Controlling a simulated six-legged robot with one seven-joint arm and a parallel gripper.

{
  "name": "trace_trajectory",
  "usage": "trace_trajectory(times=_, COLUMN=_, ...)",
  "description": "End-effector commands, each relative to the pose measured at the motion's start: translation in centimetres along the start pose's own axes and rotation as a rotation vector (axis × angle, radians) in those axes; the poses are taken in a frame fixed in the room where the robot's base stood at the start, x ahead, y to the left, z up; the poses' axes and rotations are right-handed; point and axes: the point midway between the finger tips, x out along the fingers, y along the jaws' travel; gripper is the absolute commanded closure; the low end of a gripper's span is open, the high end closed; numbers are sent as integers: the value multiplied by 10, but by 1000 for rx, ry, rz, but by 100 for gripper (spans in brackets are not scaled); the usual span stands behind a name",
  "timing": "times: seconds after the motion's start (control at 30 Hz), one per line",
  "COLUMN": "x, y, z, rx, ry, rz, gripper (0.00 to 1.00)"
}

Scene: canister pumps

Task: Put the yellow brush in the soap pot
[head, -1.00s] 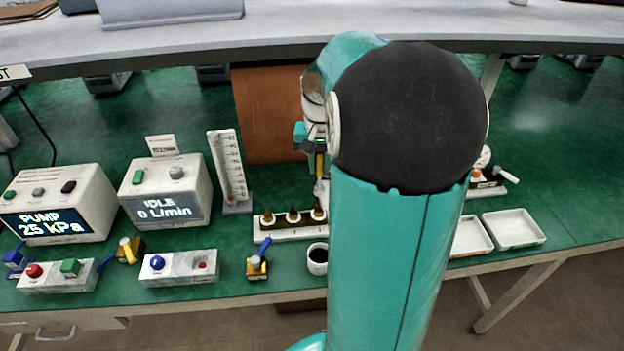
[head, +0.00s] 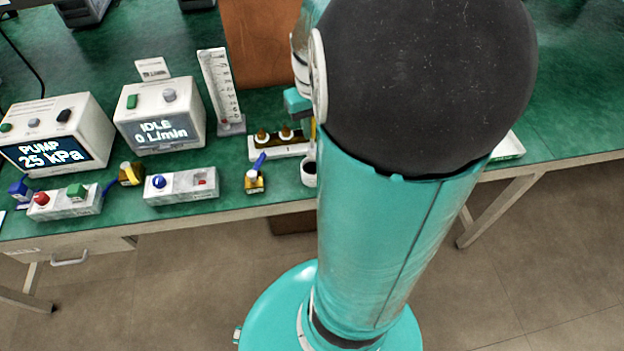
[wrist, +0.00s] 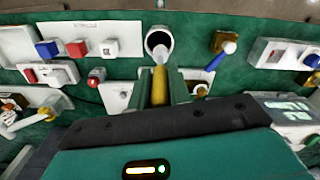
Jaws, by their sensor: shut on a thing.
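My gripper (wrist: 160,92) is shut on the yellow brush (wrist: 159,83) and holds it by the handle. The brush's pale tip points at the soap pot (wrist: 151,38), a white cup with a dark inside, and overlaps its near rim in the wrist view. I cannot tell whether the tip is above the rim or inside. In the head view the pot (head: 307,178) stands near the bench's front edge, partly behind my arm. Only a sliver of the brush (head: 313,128) shows there above the pot, below my gripper's teal part.
A white rack with brown-gold fittings (head: 262,152) stands just behind the pot. A yellow valve with a blue lever (head: 255,181) is left of it. A white switch block (head: 181,187), the flow meter box (head: 158,115) and the pump box (head: 57,135) stand farther left.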

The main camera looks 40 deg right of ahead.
Motion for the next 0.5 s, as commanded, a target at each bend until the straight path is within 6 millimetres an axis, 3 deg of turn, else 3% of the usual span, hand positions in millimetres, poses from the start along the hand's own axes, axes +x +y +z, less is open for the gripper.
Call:
trace_trajectory(times=0.3, x=52, y=2, z=-3, rx=-4, ry=-5, rz=-3, gripper=100)
trace_trajectory(times=0.5, x=73, y=3, z=-4, rx=-4, ry=-4, rz=-2, gripper=100)
